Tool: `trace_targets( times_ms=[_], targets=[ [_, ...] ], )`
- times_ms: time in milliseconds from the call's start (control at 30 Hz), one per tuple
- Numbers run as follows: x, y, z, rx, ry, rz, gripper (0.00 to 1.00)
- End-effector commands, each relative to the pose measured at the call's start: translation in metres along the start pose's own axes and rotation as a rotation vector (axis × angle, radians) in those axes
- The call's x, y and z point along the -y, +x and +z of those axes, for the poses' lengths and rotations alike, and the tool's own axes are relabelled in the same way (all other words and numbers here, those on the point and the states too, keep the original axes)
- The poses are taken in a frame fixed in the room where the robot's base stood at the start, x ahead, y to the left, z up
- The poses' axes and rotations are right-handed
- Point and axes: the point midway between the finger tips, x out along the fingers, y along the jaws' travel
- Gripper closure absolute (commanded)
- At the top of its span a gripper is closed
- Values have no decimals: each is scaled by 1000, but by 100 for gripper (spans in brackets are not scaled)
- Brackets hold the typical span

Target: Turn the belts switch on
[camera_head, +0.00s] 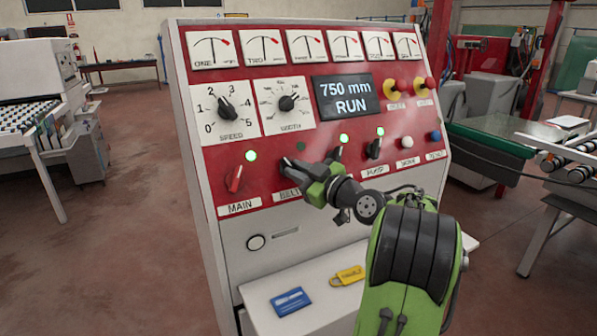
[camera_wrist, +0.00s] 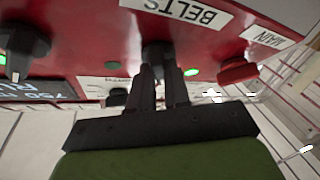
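The belts switch (camera_wrist: 156,48) is a dark knob on the red control panel (camera_head: 270,150). Its BELTS label (camera_wrist: 202,12) shows in the wrist view, where the panel appears upside down. My gripper (camera_wrist: 160,72) is at the switch, its two dark fingers close together on either side of the knob. In the head view my gripper (camera_head: 291,168) covers most of the switch, so its turn angle is hidden. The lamp above it (camera_head: 301,147) looks dull green and unlit.
The red MAIN switch (camera_head: 235,179) is to the left, with a lit green lamp (camera_head: 251,156). To the right are another dark switch (camera_head: 337,153) and the PUMP switch (camera_head: 374,148), both with lit lamps. The display (camera_head: 343,97) reads 750 mm RUN.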

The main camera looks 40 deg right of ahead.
Motion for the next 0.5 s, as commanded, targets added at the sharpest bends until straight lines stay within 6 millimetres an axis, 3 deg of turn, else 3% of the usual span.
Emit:
trace_targets(
  times_ms=[500],
  targets=[
    [3,0,2,-1,83,55,100]
  ],
)
